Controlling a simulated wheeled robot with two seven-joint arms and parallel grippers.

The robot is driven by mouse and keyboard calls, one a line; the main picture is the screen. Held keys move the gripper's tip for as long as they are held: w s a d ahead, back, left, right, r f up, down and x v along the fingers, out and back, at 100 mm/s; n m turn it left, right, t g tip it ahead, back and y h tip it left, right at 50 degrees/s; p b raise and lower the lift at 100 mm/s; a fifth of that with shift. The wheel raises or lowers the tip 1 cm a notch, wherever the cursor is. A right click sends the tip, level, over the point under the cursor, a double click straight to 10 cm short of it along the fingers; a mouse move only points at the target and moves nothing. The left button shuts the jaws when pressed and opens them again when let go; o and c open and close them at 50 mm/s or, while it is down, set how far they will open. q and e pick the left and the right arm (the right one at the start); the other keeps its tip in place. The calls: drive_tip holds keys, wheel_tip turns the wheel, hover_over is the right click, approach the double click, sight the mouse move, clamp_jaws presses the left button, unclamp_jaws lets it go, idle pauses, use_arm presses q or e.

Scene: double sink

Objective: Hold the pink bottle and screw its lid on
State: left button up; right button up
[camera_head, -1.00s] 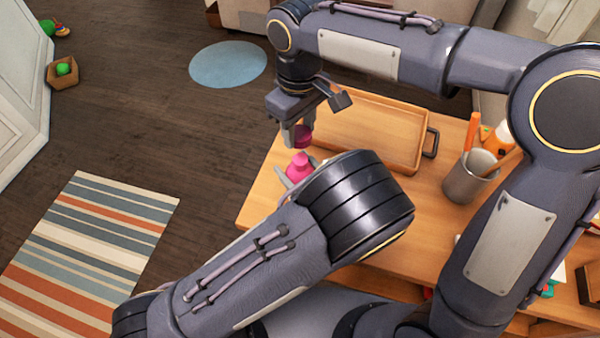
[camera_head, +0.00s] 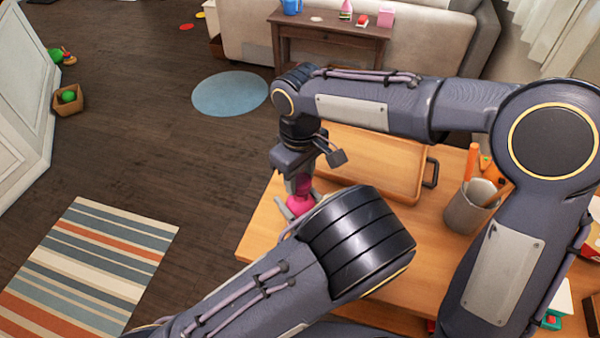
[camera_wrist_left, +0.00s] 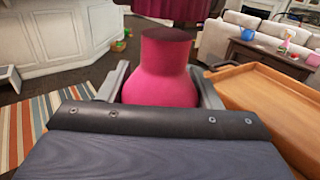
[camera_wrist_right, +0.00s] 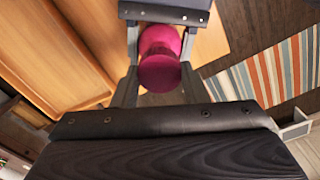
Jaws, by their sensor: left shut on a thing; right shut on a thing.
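The pink bottle (camera_head: 299,205) is upright above the table's left end, partly hidden by my left arm. My left gripper (camera_wrist_left: 160,90) is shut around the bottle's body, one finger on each side, as the left wrist view shows (camera_wrist_left: 163,78). The darker magenta lid (camera_wrist_right: 160,74) is between the fingers of my right gripper (camera_wrist_right: 158,82), which is shut on it. The lid is directly over the bottle's neck and also shows at the top of the left wrist view (camera_wrist_left: 172,9).
A wooden tray (camera_head: 385,170) with a dark handle lies on the table right of the grippers. A grey cup (camera_head: 468,207) with orange items stands farther right.

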drive_tip(key=shift+f, duration=0.7)
drive_tip(key=shift+f, duration=0.55)
